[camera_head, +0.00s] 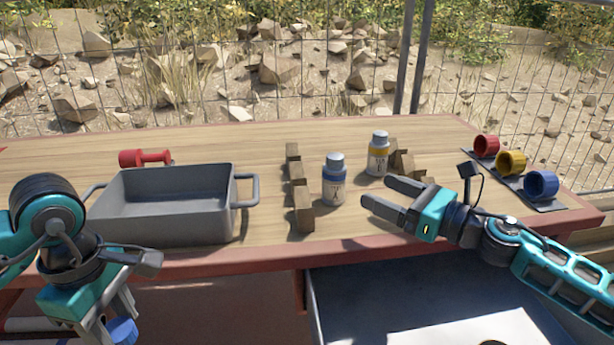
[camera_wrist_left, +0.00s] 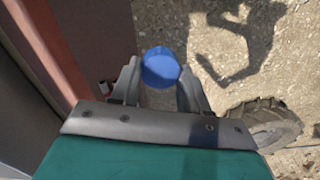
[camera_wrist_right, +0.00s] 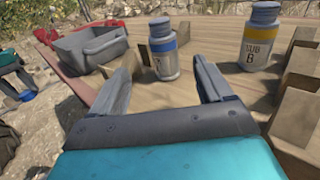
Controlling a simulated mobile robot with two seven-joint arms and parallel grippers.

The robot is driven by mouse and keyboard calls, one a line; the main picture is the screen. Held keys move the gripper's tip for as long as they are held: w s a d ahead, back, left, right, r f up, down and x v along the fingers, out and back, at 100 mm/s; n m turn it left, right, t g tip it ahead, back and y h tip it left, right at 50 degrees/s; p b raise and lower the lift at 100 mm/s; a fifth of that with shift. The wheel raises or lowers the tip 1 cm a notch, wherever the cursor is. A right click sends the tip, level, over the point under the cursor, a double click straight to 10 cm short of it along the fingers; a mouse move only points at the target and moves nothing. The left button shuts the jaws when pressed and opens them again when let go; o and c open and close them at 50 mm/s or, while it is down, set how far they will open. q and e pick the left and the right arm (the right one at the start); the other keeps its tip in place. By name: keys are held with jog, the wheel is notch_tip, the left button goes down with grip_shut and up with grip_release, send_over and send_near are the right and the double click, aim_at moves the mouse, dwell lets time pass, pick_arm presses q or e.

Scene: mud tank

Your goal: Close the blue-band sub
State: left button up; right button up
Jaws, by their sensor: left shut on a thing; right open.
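The blue-band sub (camera_head: 334,184) stands upright on the table, a grey bottle-like piece with a blue band and a narrower grey-blue top. My right gripper (camera_head: 378,195) is open and empty just right of it, apart from it. In the right wrist view the blue-band sub (camera_wrist_right: 163,58) shows beyond the fingers, nearer the left one. My left gripper (camera_wrist_left: 160,85) is shut on a round blue piece (camera_wrist_left: 161,67), low in front of the table edge. That blue piece also shows in the head view (camera_head: 122,331). A blue cup (camera_head: 542,184) lies on the dark strip at the right.
A yellow-band sub (camera_head: 378,156) stands behind right, near wooden blocks (camera_head: 404,164). More wooden blocks (camera_head: 302,207) stand left of the blue-band sub. A grey tray (camera_head: 165,215) and a red piece (camera_head: 146,157) are at left. Red (camera_head: 486,146) and yellow (camera_head: 511,162) cups share the strip.

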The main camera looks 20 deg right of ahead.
aim_at(345, 174)
jog(key=shift+x, duration=2.8)
jog(key=shift+w+a, duration=0.25)
jog(key=shift+w, duration=0.3)
jog(key=shift+w, duration=0.1)
jog(key=x, duration=0.3)
jog(key=shift+w+r+p, duration=0.1)
jog(key=shift+w+p, duration=0.15)
jog(key=shift+p, duration=0.15)
jog(key=shift+x, duration=0.8)
jog(key=shift+c, duration=0.4)
